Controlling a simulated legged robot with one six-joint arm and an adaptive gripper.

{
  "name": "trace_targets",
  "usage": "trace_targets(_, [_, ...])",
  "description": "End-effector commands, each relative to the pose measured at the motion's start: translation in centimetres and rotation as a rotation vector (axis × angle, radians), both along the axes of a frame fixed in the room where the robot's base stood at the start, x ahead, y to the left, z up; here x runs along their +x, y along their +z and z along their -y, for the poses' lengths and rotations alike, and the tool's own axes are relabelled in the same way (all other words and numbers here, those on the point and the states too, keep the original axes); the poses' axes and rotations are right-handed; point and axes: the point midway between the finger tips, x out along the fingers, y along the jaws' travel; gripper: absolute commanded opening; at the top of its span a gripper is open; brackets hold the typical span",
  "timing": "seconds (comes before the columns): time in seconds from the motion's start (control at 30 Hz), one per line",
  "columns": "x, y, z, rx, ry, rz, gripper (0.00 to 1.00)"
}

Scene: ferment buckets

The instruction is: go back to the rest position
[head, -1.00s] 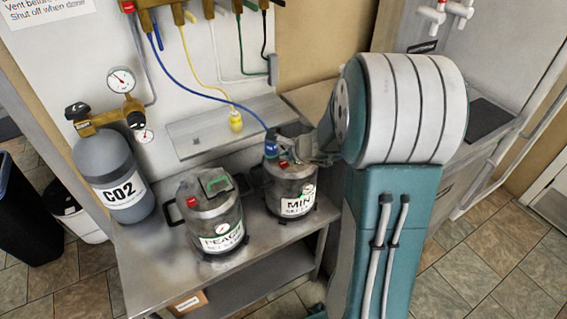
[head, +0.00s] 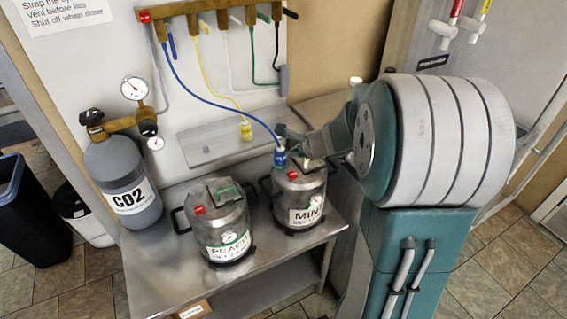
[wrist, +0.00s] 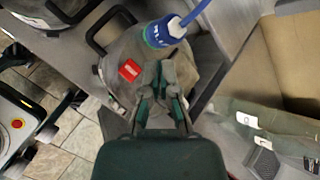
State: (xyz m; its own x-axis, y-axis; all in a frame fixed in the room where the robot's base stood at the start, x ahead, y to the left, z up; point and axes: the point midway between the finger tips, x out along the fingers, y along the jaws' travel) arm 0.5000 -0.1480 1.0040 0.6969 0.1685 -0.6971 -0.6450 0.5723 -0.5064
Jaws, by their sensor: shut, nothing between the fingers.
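My gripper (wrist: 166,84) is shut and empty above the lid of the MINT keg (wrist: 112,76), beside the blue connector (wrist: 160,33). In the head view my gripper (head: 300,153) is partly hidden by my arm, just right of the blue connector (head: 280,157). The connector sits at the top of the MINT keg (head: 302,194), with the blue hose running up to the manifold. I cannot tell whether the fingers touch the lid.
The PEACH keg (head: 224,222) stands left of the MINT keg on the steel bench (head: 165,262). A CO2 cylinder (head: 122,178) stands at the back left. A yellow connector (head: 246,130) hangs by the wall shelf (head: 205,147). Tiled floor lies around the bench.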

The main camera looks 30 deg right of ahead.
Motion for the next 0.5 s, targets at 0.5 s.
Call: trace_targets(0.5, [-5.1,5.7,-8.8,-0.327,0.516,0.057,0.0])
